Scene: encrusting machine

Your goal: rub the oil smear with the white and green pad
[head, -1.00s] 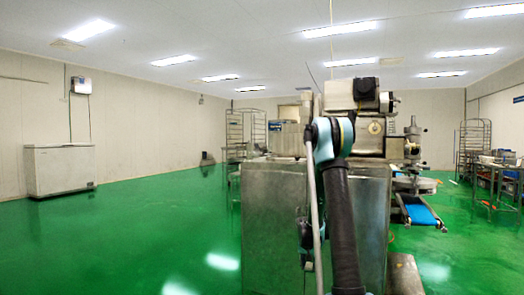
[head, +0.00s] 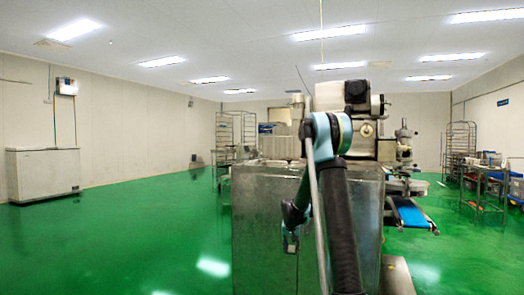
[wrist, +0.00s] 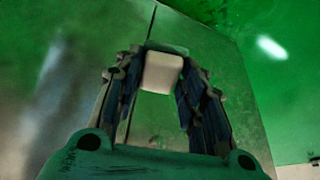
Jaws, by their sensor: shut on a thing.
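My gripper (wrist: 166,60) is shut on the white and green pad (wrist: 162,74), which sits between the fingertips in the wrist view. Its white body faces the camera, and a thin green edge shows at its far end. Beyond the pad is a shiny metal panel of the machine (head: 262,215) with a dark vertical seam. I cannot tell whether the pad touches the panel. In the head view my gripper (head: 291,240) hangs low, left of my arm, in front of the machine's cabinet; the pad is too small to make out there. I cannot make out the oil smear in either view.
The glossy green floor (head: 130,240) is open to the left. A white chest freezer (head: 43,174) stands by the left wall. A blue conveyor (head: 410,213) sticks out at the machine's right. Racks and a table (head: 485,180) stand farther right.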

